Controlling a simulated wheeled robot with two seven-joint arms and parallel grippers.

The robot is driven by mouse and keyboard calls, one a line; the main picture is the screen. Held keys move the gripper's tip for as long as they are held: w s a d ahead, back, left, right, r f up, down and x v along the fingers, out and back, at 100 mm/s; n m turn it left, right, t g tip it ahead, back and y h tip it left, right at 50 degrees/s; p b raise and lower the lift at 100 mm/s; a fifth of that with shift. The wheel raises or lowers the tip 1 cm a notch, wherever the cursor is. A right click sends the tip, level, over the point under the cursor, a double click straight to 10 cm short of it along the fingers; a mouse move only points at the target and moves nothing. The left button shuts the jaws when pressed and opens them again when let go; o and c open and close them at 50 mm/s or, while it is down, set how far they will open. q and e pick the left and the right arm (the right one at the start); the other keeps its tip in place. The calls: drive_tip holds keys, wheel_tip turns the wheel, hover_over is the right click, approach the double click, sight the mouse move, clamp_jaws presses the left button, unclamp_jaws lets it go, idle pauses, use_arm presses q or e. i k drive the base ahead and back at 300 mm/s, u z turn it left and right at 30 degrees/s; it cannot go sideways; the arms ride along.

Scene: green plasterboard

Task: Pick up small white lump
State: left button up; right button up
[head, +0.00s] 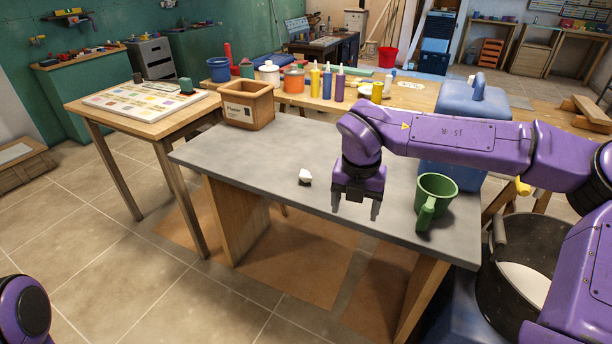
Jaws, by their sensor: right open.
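A small white lump (305,176) lies on the grey tabletop (270,150), left of the middle of the table. My right gripper (356,206) hangs over the table to the right of the lump, pointing down. It is open and empty, with its two grey fingers apart, and it does not touch the lump. My left gripper is out of view; only a purple part of my left arm (25,310) shows at the lower left corner.
A green mug (437,190) stands right of my right gripper. A wooden box (247,104) stands at the table's far left corner. Bottles and pots (293,80) line the bench behind. A dark bucket (515,270) is at the right. The tabletop around the lump is clear.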

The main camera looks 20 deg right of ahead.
sight(305, 175)
drive_tip(key=i, duration=0.9)
drive_tip(key=u, duration=0.05)
